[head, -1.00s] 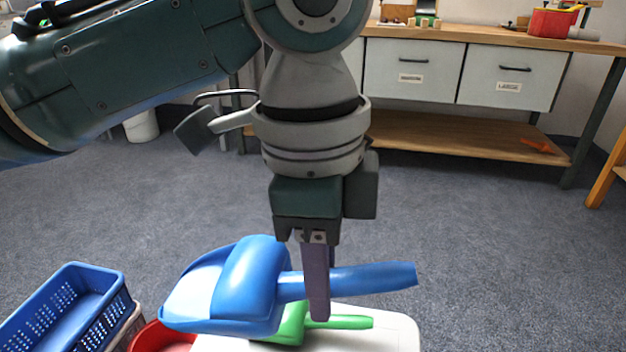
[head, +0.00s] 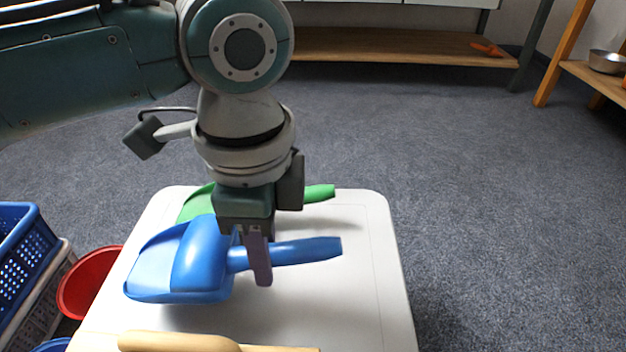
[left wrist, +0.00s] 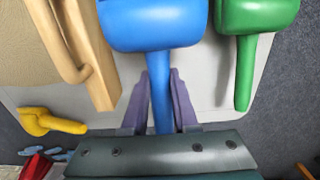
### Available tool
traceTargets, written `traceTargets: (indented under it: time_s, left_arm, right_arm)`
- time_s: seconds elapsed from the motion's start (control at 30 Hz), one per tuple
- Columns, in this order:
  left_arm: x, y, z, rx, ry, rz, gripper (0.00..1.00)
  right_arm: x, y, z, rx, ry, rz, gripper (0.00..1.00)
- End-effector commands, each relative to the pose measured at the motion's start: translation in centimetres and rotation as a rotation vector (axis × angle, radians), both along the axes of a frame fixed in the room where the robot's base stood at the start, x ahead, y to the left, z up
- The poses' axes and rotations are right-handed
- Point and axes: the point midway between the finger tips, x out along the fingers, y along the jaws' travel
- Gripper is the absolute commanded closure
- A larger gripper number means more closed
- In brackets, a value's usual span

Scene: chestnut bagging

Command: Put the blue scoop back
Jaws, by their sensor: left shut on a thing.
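The blue scoop (head: 200,262) is in my left gripper (head: 260,280), which is shut on its handle and points down. The scoop is over the white table top (head: 365,270), its handle to the right and its bowl to the left. Whether it touches the table is hard to tell. In the left wrist view the blue scoop (left wrist: 152,22) has its handle between the two purple fingers of the gripper (left wrist: 160,95). A green scoop (head: 318,192) lies behind it on the table, partly hidden by my gripper. My right gripper is not in view.
A wooden tool (head: 180,342) lies at the table's near edge. A red bucket (head: 88,285) and a blue basket (head: 22,250) stand left of the table. The table's right part is clear.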

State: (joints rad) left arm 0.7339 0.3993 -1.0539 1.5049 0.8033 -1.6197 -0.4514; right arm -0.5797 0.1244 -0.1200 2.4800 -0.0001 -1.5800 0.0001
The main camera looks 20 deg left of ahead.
Motion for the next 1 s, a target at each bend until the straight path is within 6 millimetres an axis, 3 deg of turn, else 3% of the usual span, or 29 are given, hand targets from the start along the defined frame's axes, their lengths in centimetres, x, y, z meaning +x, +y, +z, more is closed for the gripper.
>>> traceTargets:
  time_s: [0.3,0.67,0.7,0.93,1.0]
  left_arm:
    - [0.0,0.0,-4.4,0.001,0.0,0.001,1.0]
    - [0.0,0.0,-4.5,0.001,0.0,0.001,1.0]
    - [0.0,0.0,-4.6,0.001,0.001,0.001,0.72]
    - [0.0,0.0,-4.6,0.001,0.0,0.001,0.46]
    - [0.0,0.0,-4.6,0.001,0.0,0.001,0.43]
  right_arm:
    - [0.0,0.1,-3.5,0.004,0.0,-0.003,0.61]
    - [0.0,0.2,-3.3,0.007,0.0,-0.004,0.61]
    - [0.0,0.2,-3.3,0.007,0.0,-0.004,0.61]
    - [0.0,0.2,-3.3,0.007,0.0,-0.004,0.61]
    - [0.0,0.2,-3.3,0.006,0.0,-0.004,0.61]
